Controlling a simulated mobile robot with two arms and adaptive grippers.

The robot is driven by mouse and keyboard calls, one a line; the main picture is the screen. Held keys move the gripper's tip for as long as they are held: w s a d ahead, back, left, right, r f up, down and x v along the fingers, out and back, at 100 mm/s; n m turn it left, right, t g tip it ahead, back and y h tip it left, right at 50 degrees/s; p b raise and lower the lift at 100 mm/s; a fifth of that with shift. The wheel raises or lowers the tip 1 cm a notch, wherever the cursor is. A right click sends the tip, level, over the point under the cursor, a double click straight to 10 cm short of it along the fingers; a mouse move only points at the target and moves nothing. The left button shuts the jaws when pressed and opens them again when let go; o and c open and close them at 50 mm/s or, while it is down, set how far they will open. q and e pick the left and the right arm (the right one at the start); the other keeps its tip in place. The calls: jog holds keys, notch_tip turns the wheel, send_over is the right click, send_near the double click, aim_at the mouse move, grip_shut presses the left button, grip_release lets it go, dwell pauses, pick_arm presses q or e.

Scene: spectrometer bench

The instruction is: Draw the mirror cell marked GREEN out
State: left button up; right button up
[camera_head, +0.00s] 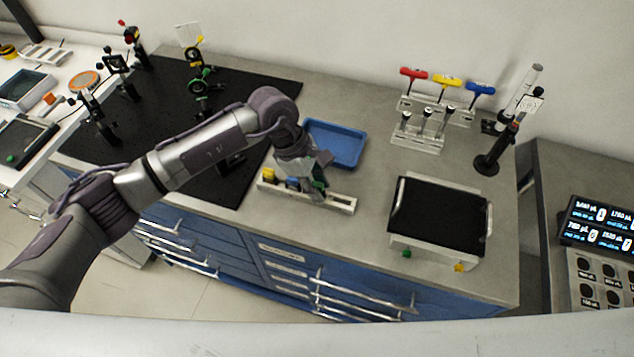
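A long white rack (338,203) stands near the front edge of the bench and holds mirror cells. A yellow-marked cell (268,174) shows at its left end. A blue-marked part shows just right of the yellow one, partly covered. A green-marked cell (319,184) shows in the right half, right by the fingers of my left gripper (314,187). The gripper points down over the rack and hides its middle. I cannot tell whether the fingers are closed on the green cell or only beside it. My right gripper is not in view.
A blue tray (338,143) lies behind the rack. A black-topped box (437,217) stands to the right, with a hex-driver stand (418,134) behind it. A black breadboard (150,150) with optics mounts fills the left. Bare bench lies between rack and box.

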aim_at(323, 185)
pick_arm(q)
grip_shut()
jog(key=shift+r, duration=0.1)
jog(key=shift+r+p, duration=0.3)
jog(key=shift+r, duration=1.35)
